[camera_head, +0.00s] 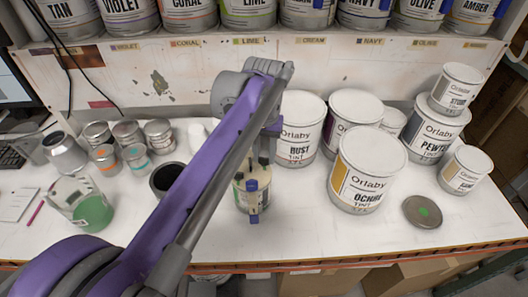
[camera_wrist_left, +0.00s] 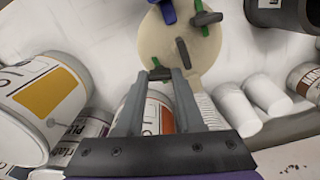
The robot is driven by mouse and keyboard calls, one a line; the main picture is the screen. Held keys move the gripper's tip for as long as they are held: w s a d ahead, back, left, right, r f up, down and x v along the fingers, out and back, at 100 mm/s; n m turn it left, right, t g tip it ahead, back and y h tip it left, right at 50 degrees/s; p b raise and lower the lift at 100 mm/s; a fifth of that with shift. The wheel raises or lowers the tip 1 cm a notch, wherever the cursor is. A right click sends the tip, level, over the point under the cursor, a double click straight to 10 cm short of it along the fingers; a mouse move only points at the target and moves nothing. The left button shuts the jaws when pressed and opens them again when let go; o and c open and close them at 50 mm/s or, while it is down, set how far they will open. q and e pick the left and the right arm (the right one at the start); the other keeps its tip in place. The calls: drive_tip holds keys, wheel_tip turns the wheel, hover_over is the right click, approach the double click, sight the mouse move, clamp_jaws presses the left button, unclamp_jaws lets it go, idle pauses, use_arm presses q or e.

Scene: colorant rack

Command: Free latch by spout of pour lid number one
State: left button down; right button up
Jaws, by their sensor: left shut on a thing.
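The pour lid (camera_wrist_left: 190,62) is cream and round, with grey latches with green parts and a blue-purple spout (camera_wrist_left: 168,11), cut by the top edge of the left wrist view. In the head view it tops a small can (camera_head: 243,203), with a blue spout part (camera_head: 253,187) toward the front. My left gripper (camera_wrist_left: 161,75) is shut on a grey and green latch at the lid's near rim in the wrist view. Another grey latch (camera_wrist_left: 206,19) stands across the lid. In the head view my left gripper (camera_head: 263,160) reaches the lid's back; the arm hides part. My right gripper is not in view.
An Ochre can (camera_head: 365,180) and a Rust can (camera_head: 297,140) stand right of the lidded can. A dark open cup (camera_head: 165,180) and a beaker of green liquid (camera_head: 92,213) stand left. A loose lid (camera_head: 422,211) lies at right. The front table strip is mostly clear.

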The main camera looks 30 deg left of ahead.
sight(264, 158)
use_arm(q)
drive_tip(key=shift+n, duration=1.2)
drive_tip(key=c, duration=0.5)
unclamp_jaws()
wheel_tip(264, 158, up, 11)
drive_tip(key=shift+f+p, duration=0.1)
drive_tip(key=shift+p, duration=0.45)
